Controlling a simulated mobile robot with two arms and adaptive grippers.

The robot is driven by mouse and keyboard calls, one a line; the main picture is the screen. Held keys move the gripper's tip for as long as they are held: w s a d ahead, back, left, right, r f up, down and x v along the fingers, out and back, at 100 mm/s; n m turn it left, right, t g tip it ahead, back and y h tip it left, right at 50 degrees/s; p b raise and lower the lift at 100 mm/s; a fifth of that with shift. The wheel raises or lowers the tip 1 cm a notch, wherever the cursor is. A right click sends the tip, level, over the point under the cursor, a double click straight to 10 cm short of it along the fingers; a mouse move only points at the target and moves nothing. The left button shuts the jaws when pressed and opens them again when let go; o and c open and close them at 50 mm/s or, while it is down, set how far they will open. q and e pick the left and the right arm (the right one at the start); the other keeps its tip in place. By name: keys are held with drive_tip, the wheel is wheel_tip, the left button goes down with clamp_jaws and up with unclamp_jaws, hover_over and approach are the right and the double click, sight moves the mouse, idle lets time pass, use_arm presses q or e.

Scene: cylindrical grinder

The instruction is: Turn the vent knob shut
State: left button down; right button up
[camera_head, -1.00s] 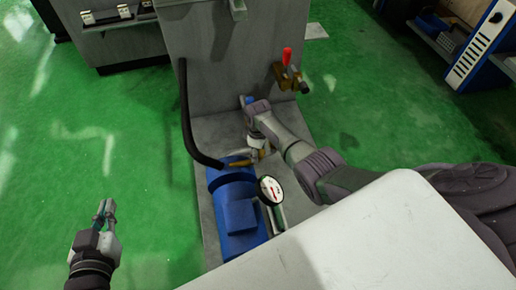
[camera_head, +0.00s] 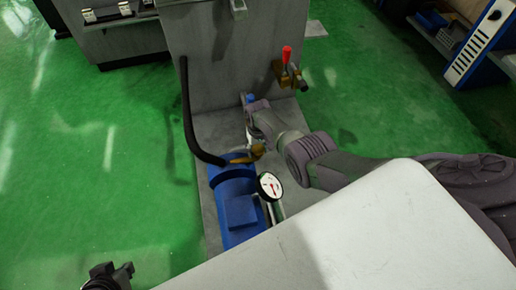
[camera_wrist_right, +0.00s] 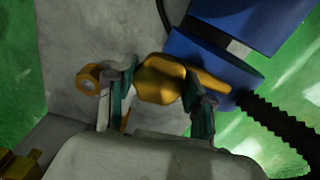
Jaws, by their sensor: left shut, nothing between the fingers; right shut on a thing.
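The vent knob, a yellow-brass faceted piece (camera_wrist_right: 160,80), sits between the fingers of my right gripper (camera_wrist_right: 158,92) in the right wrist view. The gripper is shut on it. In the head view a brass fitting (camera_head: 240,158) shows at the top of the blue motor-like unit (camera_head: 238,208), by the end of my right arm. The right fingers are mostly hidden there by my own arm. My left gripper (camera_head: 118,274) shows only in part at the bottom left edge of the head view. It is dark, away from the machine and holds nothing.
A round white gauge (camera_head: 269,186) stands right of the blue unit. A black hose (camera_head: 188,120) curves down to the brass fitting. A red-handled valve (camera_head: 287,56) sticks out from the grey panel (camera_head: 222,65). Green floor is clear on the left.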

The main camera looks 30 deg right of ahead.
sight(258, 149)
use_arm(q)
drive_tip(key=shift+s+a+f, duration=0.1)
drive_tip(key=shift+s, duration=0.3)
use_arm(e)
drive_tip(key=shift+m, duration=0.5)
use_arm(q)
drive_tip(key=shift+s, duration=0.1)
use_arm(e)
drive_tip(key=o, duration=1.2)
drive_tip(key=shift+c, duration=0.2)
drive_tip(key=shift+r, duration=0.1)
wheel_tip(258, 149, up, 12)
